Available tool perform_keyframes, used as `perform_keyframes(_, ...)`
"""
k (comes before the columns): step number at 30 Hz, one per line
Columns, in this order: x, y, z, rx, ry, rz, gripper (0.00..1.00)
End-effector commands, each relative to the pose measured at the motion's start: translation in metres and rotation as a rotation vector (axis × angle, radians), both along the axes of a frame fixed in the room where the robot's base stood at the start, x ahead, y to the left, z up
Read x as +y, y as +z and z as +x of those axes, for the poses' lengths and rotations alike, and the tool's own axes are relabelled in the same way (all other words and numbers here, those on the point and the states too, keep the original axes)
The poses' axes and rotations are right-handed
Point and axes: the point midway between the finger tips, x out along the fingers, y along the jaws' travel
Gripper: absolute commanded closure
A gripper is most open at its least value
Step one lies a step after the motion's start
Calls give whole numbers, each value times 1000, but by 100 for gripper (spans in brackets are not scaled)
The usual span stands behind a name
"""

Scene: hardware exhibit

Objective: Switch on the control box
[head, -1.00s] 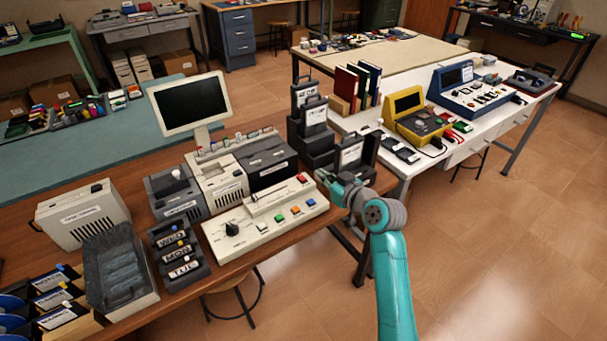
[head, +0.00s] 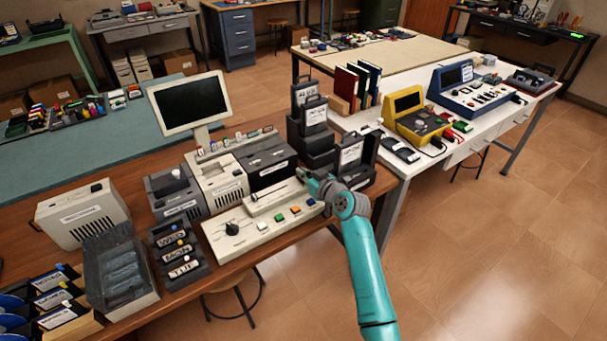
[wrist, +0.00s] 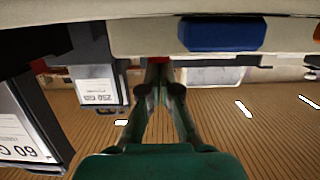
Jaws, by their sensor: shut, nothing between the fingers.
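The control box (head: 240,240) is a long, beige panel on the wooden table in the head view. It has a black knob (head: 232,228) at its left and a row of coloured buttons, including an orange one (head: 295,209). My gripper (head: 304,176) is at the box's right end, over the spot of a small red part. In the wrist view my gripper (wrist: 160,70) is shut and empty, and a bit of red shows just past its tips. The blue button (wrist: 220,33) is above it there. I cannot tell whether the tips touch the box.
Dark weights with white labels (head: 350,153) stand close to the right of my gripper; they also show in the wrist view (wrist: 96,85). Grey and beige machines (head: 223,181) and a monitor (head: 190,103) stand behind the box. Floor is open in front.

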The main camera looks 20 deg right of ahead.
Motion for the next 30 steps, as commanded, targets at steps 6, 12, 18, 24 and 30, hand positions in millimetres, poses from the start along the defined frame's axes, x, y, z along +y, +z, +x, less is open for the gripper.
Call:
perform_keyframes(6,0,-2,0,0,0,-1,100)
perform_keyframes(12,0,-2,0,9,1,-4,100)
perform_keyframes(18,1,-5,1,43,3,-14,100)
perform_keyframes(24,1,0,3,41,3,-14,100)
perform_keyframes(30,5,23,14,39,5,-16,100)
